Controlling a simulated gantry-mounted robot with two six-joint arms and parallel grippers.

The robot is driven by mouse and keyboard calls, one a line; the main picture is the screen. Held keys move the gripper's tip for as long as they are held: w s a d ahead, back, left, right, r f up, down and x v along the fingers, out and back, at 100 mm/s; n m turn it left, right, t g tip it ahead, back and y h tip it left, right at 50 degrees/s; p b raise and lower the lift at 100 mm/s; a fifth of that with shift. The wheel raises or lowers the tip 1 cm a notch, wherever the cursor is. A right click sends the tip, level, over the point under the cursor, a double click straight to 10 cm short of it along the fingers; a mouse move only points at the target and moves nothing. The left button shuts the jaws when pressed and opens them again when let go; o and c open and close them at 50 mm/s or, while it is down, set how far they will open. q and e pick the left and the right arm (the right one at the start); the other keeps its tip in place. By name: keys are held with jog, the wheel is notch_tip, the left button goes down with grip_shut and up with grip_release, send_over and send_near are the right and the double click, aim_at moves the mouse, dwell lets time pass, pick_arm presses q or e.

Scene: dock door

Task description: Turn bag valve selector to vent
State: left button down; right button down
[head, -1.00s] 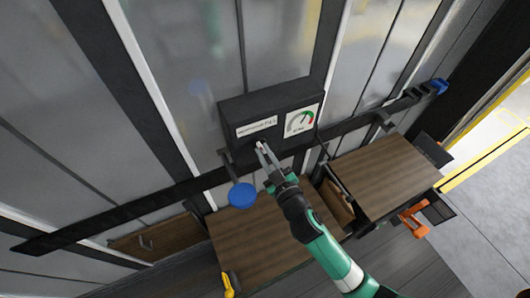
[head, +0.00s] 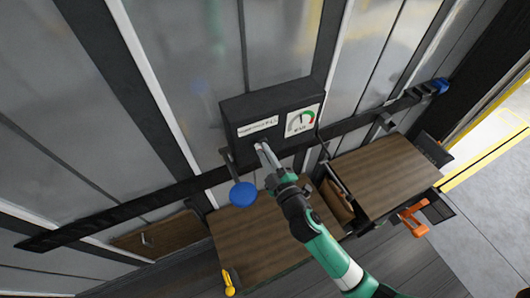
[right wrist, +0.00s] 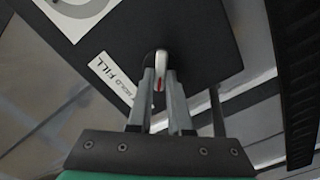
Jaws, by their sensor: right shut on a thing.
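The bag valve box (head: 268,108) is a dark box on the door wall, with a white label strip (head: 258,126) and a round gauge (head: 301,121). The selector (right wrist: 160,64) is a small silver lever with a red mark, on the box face below the label. My right gripper (head: 261,148) reaches up to the box and is shut on the selector. In the right wrist view, the right gripper's two fingers (right wrist: 160,82) lie on either side of the lever. I see no "vent" marking. My left gripper is out of view.
A blue disc (head: 243,194) hangs on a dark lever left of my right gripper. A dark rail (head: 120,211) crosses the wall. Wooden panels (head: 380,172) lie below, with an orange clamp (head: 412,217) at right and a yellow tool (head: 229,283) in front.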

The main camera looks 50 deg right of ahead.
jog(key=c, duration=0.8)
grip_release()
jog(key=shift+c, duration=0.2)
jog(key=b+v, duration=0.2)
jog(key=v, duration=0.9)
jog(key=shift+s+b, duration=0.3)
jog(key=shift+b, duration=0.1)
